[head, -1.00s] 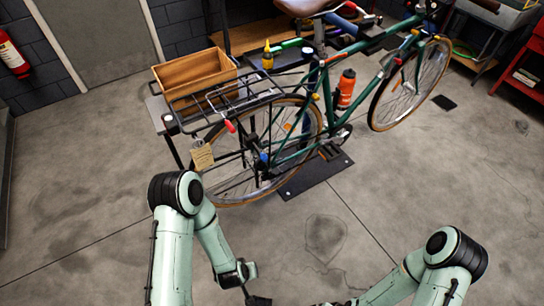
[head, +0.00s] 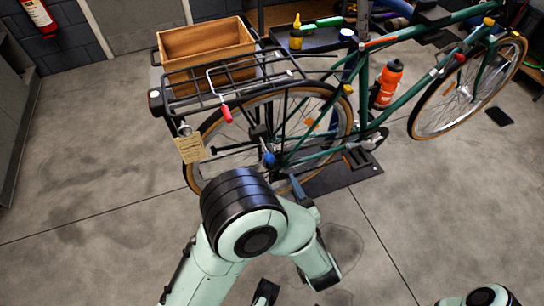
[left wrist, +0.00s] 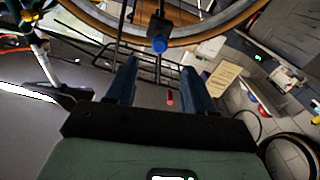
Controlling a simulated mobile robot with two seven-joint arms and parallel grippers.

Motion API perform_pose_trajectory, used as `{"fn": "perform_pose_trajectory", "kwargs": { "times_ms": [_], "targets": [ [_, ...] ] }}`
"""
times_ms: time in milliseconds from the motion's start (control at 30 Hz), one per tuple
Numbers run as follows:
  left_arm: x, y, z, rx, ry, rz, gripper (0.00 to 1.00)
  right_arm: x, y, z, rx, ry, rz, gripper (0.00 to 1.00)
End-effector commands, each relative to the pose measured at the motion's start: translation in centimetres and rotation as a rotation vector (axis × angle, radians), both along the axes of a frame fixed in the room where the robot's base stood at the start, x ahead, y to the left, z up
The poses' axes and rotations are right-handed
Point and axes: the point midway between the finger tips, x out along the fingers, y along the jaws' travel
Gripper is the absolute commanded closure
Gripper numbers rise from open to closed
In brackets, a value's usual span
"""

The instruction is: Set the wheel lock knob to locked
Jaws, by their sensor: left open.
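A blue knob (head: 269,159) sits on a black fitting by the rear wheel (head: 200,140) hub. It also shows in the left wrist view (left wrist: 159,45), just beyond the gap between my fingertips. I cannot read its setting. My left gripper (head: 298,187) is close below and right of the knob in the head view, partly hidden by my arm. In the left wrist view my left gripper (left wrist: 159,72) is open, with nothing between its dark blue fingers. A dark piece at the bottom edge of the head view may be my right gripper (head: 265,293); its jaws cannot be made out.
A black rear rack (head: 238,82) with a red-tipped lever (head: 227,115) is above the wheel, near a wooden box (head: 207,50). A paper tag (head: 190,148) hangs at the left. An orange bottle (head: 388,84) is on the green frame. Floor at left is clear.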

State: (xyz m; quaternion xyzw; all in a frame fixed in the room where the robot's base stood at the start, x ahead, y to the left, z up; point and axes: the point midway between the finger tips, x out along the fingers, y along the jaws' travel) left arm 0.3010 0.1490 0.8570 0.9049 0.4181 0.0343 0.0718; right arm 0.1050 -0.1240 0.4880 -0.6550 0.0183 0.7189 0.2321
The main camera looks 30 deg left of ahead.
Motion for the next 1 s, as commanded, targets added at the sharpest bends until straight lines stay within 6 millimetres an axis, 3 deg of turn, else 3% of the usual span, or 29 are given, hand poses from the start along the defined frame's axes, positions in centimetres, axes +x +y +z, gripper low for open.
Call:
{"fn": "perform_pose_trajectory", "kwargs": {
  "times_ms": [200, 400, 600, 900, 1000],
  "targets": [
    [3.1, 3.9, 0.0, 0.0, 0.0, 0.006, 0.47, 0.1, 0.0, -0.2, -0.001, -0.002, -0.001, 0.05],
    [5.3, 6.3, -0.1, -0.001, 0.001, 0.002, 0.47, 0.1, 0.0, -0.3, 0.0, -0.004, -0.001, 0.05],
    [6.3, 7.4, -0.1, -0.001, 0.001, -0.001, 0.47, 0.2, 0.0, -0.4, -0.001, -0.005, -0.002, 0.05],
    [6.5, 7.5, -0.1, -0.001, 0.002, -0.002, 0.47, 0.2, 0.0, -0.3, -0.001, -0.006, -0.002, 0.05],
    [6.5, 7.5, -0.1, -0.001, 0.002, -0.002, 0.8, 0.2, 0.0, -0.4, -0.001, -0.005, -0.002, 0.05]
  ]
}}
